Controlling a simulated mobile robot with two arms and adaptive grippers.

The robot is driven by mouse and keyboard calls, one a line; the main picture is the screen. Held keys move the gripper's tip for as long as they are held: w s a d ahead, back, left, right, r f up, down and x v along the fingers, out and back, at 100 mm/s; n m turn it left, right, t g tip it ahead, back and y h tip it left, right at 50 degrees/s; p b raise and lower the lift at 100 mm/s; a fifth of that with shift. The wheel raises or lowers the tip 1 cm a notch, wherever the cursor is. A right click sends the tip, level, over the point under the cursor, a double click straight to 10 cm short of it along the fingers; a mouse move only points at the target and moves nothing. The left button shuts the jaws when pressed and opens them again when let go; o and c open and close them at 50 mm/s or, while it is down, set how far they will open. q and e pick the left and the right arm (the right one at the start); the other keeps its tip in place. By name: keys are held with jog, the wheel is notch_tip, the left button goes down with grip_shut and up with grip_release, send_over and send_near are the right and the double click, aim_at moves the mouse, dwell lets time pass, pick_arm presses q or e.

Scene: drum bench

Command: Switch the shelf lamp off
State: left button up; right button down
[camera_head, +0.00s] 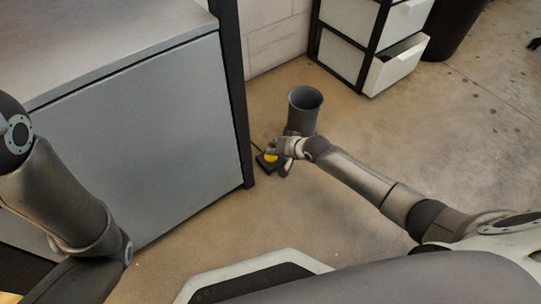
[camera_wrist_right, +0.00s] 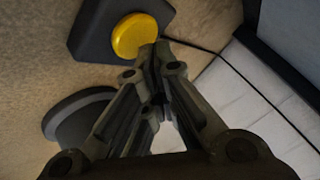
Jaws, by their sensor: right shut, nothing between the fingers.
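A floor switch, a black box (camera_head: 263,165) with a round yellow button (camera_head: 271,157), lies on the floor beside the dark post of the bench. The right wrist view shows the yellow button (camera_wrist_right: 130,36) and its black base (camera_wrist_right: 92,32) close up. My right gripper (camera_head: 277,149) is shut and empty, right at the button. In the wrist view its fingertips (camera_wrist_right: 155,48) overlap the button's edge; I cannot tell whether they touch it. A thin cable runs from the switch. The lamp is not in view. My left gripper is out of view; only its arm shows.
A grey bin (camera_head: 304,110) stands just behind my right gripper. The grey bench panel (camera_head: 140,140) and its dark post (camera_head: 236,100) are left of the switch. A drawer unit (camera_head: 396,65) with an open drawer is at the back.

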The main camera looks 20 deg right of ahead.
jog(key=shift+f, duration=0.5)
dwell(0.3)
jog(key=shift+r, duration=0.1)
jog(key=shift+r+p, duration=0.85)
jog(key=shift+p, duration=0.2)
